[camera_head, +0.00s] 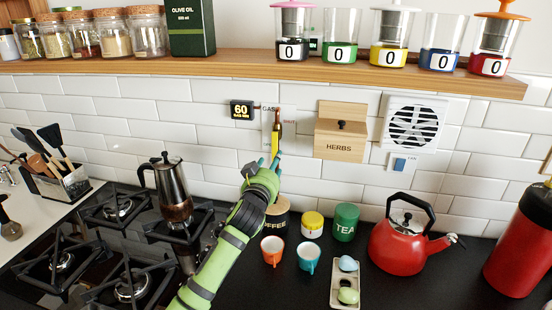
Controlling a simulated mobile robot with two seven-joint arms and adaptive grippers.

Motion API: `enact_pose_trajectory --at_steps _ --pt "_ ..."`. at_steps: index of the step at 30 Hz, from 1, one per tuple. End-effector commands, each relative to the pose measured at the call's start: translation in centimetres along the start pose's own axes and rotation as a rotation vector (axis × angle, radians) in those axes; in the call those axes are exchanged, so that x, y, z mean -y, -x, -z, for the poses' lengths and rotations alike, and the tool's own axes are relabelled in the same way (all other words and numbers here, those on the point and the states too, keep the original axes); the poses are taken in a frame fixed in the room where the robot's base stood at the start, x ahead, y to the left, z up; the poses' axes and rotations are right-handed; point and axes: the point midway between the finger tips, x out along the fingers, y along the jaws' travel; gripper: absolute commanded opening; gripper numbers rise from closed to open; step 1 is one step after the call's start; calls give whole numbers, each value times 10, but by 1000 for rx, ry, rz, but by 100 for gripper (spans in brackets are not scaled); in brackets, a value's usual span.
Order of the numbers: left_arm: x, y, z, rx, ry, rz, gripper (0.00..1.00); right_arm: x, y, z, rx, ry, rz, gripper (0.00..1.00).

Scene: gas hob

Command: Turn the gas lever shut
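The gas lever (276,138) is yellow and hangs roughly vertically on a pale wall plate (266,126) marked GAS. A small red label, probably "SHUT", is to the right of the plate's top. My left gripper (271,163), on the green arm rising from the lower left, has its teal fingertips at the lever's lower end. I cannot tell whether they touch it or how far apart they are. The gripper body hides the space behind it. My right gripper is not in view.
A display reading 60 (241,110) is left of the plate, and the wooden HERBS box (340,139) is right. Below stand a coffee jar (278,213), cups and a red kettle (401,246). A moka pot (173,192) is on the hob. A wooden shelf (240,66) runs above.

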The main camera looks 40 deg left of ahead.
Motion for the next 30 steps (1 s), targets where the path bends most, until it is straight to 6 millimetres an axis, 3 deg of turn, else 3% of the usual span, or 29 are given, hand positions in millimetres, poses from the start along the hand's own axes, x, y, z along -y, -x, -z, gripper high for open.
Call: enact_pose_trajectory --at_steps 4,9,13,20,21,24,25,30 --pt "0 -22 2 0 0 1 52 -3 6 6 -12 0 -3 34" --pt "0 -38 1 0 -1 1 52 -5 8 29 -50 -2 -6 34" --pt "0 -44 1 -1 -1 0 52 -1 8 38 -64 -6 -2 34" --pt "0 -44 0 0 0 0 52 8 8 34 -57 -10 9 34" --pt "0 -44 0 0 0 0 48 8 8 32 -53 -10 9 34" --pt "0 -44 0 0 -1 0 8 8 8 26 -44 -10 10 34" --pt "0 -44 0 0 0 0 0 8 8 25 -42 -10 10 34" --pt "0 -44 0 0 0 0 0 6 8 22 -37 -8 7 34"
